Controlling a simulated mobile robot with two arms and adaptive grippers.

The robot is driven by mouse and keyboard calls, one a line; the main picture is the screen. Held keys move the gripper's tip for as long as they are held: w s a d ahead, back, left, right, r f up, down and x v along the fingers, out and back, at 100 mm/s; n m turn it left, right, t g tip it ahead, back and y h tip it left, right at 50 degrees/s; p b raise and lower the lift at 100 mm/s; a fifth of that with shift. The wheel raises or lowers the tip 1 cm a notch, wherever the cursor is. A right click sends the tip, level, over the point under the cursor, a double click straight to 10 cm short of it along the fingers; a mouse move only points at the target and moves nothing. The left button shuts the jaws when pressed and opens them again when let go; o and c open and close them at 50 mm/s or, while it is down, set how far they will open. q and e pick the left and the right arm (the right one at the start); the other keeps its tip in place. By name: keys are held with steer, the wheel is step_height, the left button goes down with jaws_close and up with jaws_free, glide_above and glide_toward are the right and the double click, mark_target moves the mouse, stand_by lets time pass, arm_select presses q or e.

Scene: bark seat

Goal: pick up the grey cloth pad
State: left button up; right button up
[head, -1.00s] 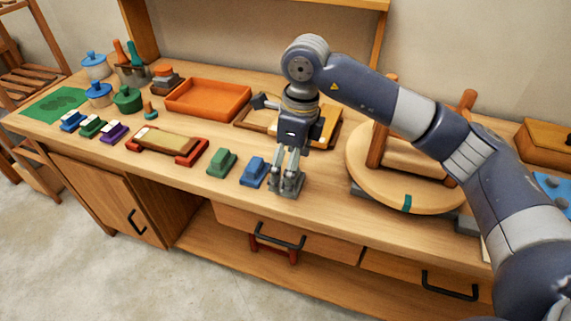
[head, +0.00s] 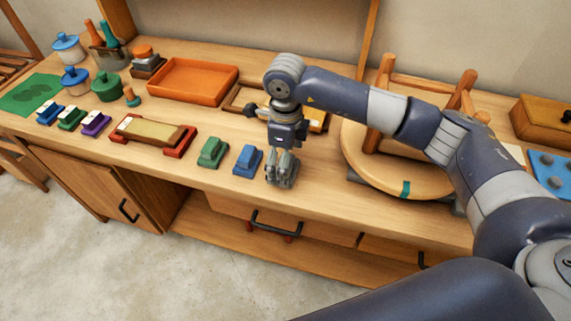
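The grey cloth pad (head: 279,182) sits near the front edge of the bench, at the right end of a row with a green pad (head: 212,152) and a blue pad (head: 247,161). My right gripper (head: 282,168) points down right at the grey pad, with its fingers low around or against it. The fingers hide most of the pad, and grey on grey I cannot tell whether they are closed on it. The pad appears to rest on the bench top. My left gripper is not in view.
An orange tray (head: 192,82) and a wooden tray lie behind. A red-ended wooden holder (head: 152,133) is left of the green pad. Drawers with black handles are below the bench edge.

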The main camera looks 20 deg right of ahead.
steer(key=shift+f, duration=0.85)
steer(key=shift+w+f, duration=0.1)
steer(key=shift+c, duration=0.5)
steer(key=c, duration=1.1)
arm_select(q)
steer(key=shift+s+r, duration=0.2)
arm_select(e)
steer(key=shift+o, duration=0.2)
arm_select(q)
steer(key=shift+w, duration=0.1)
